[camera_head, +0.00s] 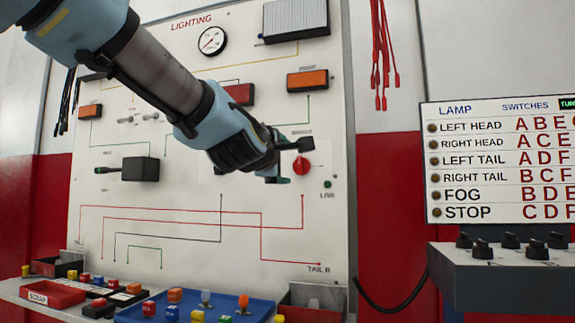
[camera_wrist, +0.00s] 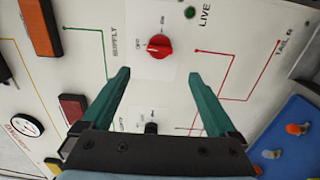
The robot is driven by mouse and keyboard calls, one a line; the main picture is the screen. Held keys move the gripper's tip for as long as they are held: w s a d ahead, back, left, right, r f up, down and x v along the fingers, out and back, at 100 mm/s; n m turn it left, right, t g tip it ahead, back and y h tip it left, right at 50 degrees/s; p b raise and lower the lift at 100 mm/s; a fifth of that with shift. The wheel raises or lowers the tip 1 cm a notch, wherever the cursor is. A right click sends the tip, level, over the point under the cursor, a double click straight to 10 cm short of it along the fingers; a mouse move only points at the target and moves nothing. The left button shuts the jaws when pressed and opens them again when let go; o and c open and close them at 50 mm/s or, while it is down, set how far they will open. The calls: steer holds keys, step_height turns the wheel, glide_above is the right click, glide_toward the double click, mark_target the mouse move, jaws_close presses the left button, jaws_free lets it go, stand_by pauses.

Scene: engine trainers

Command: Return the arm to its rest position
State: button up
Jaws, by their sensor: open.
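My arm reaches in from the upper left in the head view, in front of the white lighting board (camera_head: 240,285). My gripper (camera_head: 282,172) is close to the board, beside the red rotary knob (camera_head: 302,166). In the wrist view my gripper (camera_wrist: 160,95) has its two teal fingers spread wide with nothing between them. The red knob (camera_wrist: 159,46) shows beyond the fingertips, apart from them, under the label SUPPLY. The green LIVE lamp (camera_head: 327,184) sits below the knob in the head view. My arm hides part of the board's middle.
A lamp chart (camera_head: 500,160) and a grey switch box (camera_head: 500,275) are at right. Orange lamps (camera_head: 307,80), a black block (camera_head: 140,169) and a gauge (camera_head: 212,41) project from the board.

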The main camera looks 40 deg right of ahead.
stand_by(0.5)
steer(key=w+a+f+m+y, duration=0.1)
steer(key=w+a+f+y, duration=0.2)
steer(key=w+a+f, duration=0.35)
steer(key=w+a+f+m+g+y, duration=0.1)
steer(key=w+a+f+m+y, duration=0.15)
steer(key=a+f, duration=0.6)
steer(key=w+a+f+m+y, duration=0.1)
steer(key=w+a+f+y, duration=0.2)
steer(key=w+a+f, duration=0.45)
steer(key=s+a+f+m+g+y, duration=0.2)
steer(key=s+a+f+g+y, duration=0.15)
steer(key=a+f, duration=0.9)
steer(key=s+a+f+m+g+y, duration=0.1)
steer(key=s+a+f+g, duration=0.1)
steer(key=s+a+f, duration=0.4)
steer(key=s+a+f+g+y, duration=0.2)
steer(key=s+a+f, duration=0.15)
steer(key=a, duration=0.55)
step_height(320, 180, up, 26)
steer(key=p, duration=2.5)
steer(key=shift+s+d+r+p, duration=0.15)
steer(key=shift+d+r+p, duration=0.1)
steer(key=shift+d+p, duration=0.05)
steer(key=shift+m, duration=0.25)
